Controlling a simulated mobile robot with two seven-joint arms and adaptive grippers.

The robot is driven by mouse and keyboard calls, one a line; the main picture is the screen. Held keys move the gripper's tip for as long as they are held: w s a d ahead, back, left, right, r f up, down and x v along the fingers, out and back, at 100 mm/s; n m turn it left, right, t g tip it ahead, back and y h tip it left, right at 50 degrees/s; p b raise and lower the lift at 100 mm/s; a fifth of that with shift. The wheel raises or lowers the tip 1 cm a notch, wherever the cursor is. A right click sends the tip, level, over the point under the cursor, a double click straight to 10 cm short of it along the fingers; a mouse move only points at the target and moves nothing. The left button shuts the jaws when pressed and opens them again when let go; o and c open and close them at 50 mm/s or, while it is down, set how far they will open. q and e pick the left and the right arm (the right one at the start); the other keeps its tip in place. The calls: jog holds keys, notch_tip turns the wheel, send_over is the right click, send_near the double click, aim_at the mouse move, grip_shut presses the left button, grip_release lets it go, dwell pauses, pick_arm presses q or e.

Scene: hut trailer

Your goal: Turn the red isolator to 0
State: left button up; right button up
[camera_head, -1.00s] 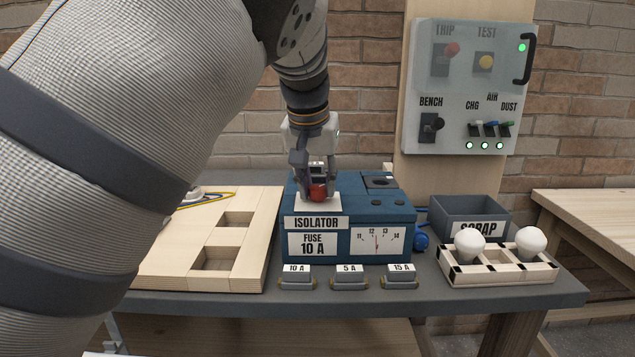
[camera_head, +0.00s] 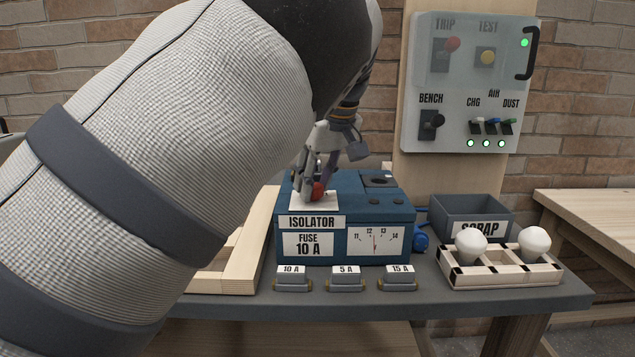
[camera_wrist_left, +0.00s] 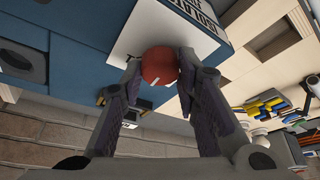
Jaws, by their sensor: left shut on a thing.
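The red isolator (camera_head: 318,190) is a round knob on a white plate (camera_head: 313,204) on top of the blue box (camera_head: 348,215) labelled ISOLATOR and FUSE 10 A. My left gripper (camera_head: 314,188) reaches down over the knob, its hand tilted, and its fingers are shut on it. In the left wrist view the knob (camera_wrist_left: 159,66) sits between the two fingertips, with a short white mark on its lower part. The plate's position marks are hidden or cannot be read. The box's dial needle (camera_head: 375,242) stands near 12 to 13. My right gripper is not in view.
Fuses marked 10 A (camera_head: 291,277), 5 A (camera_head: 346,277) and 15 A (camera_head: 399,277) stand before the box. A scrap bin (camera_head: 452,212) and a rack with white bulbs (camera_head: 500,272) are at right. A switch panel (camera_head: 470,85) hangs behind. My arm covers the left side.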

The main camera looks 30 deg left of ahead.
pick_arm(q)
jog(key=n, duration=0.2)
jog(key=n+g+b, duration=0.1)
jog(key=n, duration=0.1)
jog(key=shift+w+f+n+g+b, duration=0.2)
jog(key=shift+n+g+b, duration=0.1)
jog(key=shift+r+n+g+b, duration=0.2)
jog(key=shift+n+g+b, duration=0.4)
jog(key=shift+n, duration=1.2)
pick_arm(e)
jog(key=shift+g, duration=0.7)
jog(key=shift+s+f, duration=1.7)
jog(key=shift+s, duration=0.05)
pick_arm(q)
jog(key=o, duration=1.2)
jog(key=shift+c, duration=0.2)
